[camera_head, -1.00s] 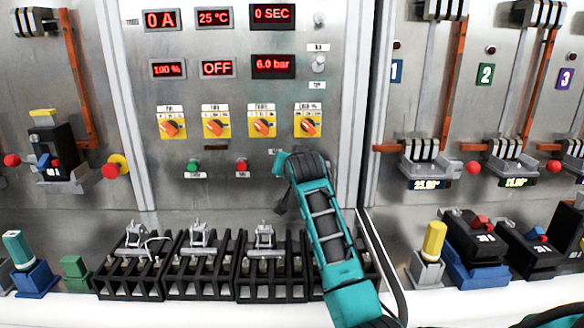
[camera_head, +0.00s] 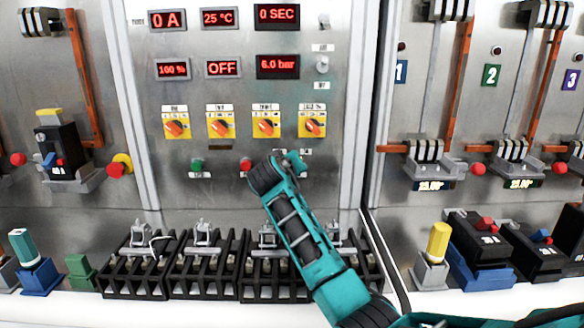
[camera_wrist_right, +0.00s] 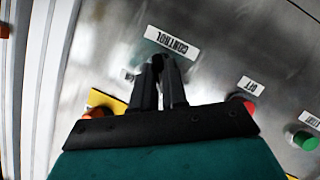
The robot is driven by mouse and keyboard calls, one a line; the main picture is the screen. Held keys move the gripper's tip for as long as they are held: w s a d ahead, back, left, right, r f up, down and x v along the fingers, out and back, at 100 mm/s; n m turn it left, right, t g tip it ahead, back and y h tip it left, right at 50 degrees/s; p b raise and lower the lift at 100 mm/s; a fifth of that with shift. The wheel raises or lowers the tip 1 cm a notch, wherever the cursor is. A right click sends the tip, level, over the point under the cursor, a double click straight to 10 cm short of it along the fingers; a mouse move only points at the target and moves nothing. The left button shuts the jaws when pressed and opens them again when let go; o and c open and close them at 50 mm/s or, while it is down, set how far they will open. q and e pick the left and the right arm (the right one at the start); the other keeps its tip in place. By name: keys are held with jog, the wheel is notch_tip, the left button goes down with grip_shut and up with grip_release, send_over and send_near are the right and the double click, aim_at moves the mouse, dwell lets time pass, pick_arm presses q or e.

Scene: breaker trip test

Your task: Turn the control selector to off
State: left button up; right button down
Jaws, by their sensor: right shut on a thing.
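In the right wrist view, the fingers of my right gripper (camera_wrist_right: 163,70) are close together at the panel, just by the white CONTROL label (camera_wrist_right: 172,42). They are shut on the small dark control selector (camera_wrist_right: 158,62), which is mostly hidden between them, so its pointing direction cannot be told. In the head view my right arm reaches up from the bottom right, and its black wrist covers the selector and the fingertips. My left gripper is not in view.
A red button (camera_head: 246,164) and a green button (camera_head: 197,165) sit left of my wrist. A row of orange knobs on yellow plates (camera_head: 266,122) is just above it. Black racks (camera_head: 207,265) stand below on the white ledge. Red displays (camera_head: 277,67) are higher up.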

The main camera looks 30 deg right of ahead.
jog(key=shift+f+n+h, duration=0.15)
jog(key=shift+n+h, duration=0.25)
jog(key=shift+n, duration=0.3)
jog(key=c, duration=1.2)
grip_release()
jog(key=shift+o, duration=0.2)
jog(key=shift+a, duration=0.2)
jog(key=v, duration=1.2)
jog(key=shift+s+a+b, duration=0.2)
jog(key=shift+a+b, duration=0.05)
jog(key=shift+b, duration=0.1)
jog(key=shift+a, duration=0.1)
